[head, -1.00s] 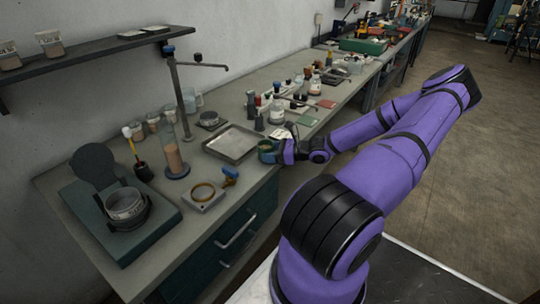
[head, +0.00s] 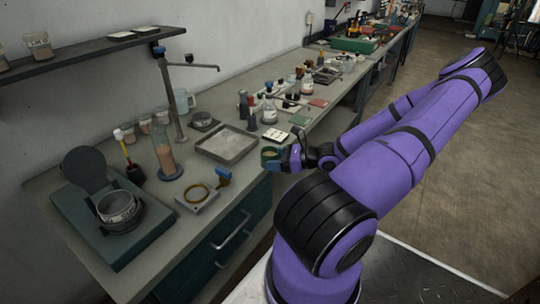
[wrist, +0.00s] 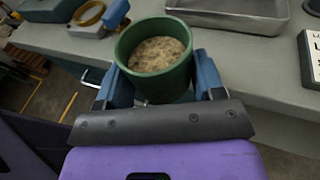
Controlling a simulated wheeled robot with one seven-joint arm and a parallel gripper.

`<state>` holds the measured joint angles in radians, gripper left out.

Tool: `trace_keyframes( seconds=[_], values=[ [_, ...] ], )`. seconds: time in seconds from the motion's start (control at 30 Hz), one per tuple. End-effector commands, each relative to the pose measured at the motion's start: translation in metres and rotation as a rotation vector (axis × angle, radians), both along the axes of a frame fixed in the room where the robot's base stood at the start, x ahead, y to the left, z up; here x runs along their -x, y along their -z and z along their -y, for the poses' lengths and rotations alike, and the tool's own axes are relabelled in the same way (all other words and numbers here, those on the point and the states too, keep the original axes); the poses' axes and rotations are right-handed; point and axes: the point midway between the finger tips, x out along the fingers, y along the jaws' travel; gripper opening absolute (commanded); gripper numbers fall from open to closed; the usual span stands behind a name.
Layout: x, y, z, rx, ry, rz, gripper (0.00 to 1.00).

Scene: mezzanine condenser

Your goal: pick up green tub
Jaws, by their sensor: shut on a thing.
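The green tub (wrist: 152,81) is a round, open-topped tub with a pale, grainy filling. In the wrist view it sits upright between the two blue fingers of my gripper (wrist: 160,84), which are shut on its sides. In the head view the tub (head: 269,153) shows small at the front edge of the bench, beside the metal tray. My gripper (head: 281,158) reaches it there from the right. I cannot tell whether the tub's base touches the bench.
The metal tray (head: 228,145) lies just behind and left of the tub. A white sign (wrist: 314,60) stands to the right. A yellow ring on a grey block (head: 198,194) and a blue-topped item (head: 223,175) lie left. Bottles (head: 270,112) stand farther back.

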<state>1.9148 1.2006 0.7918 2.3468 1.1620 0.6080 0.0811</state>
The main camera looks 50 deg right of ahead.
Motion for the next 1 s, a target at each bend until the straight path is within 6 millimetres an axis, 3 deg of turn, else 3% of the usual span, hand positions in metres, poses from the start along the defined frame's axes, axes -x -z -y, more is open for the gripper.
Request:
trace_keyframes(
  seconds=[0.5,1.0],
  values=[
    [0.045,-0.005,-0.021,0.0,0.001,-0.001,0.38],
    [0.064,-0.007,-0.031,0.0,0.0,0.0,0.38]
  ],
)
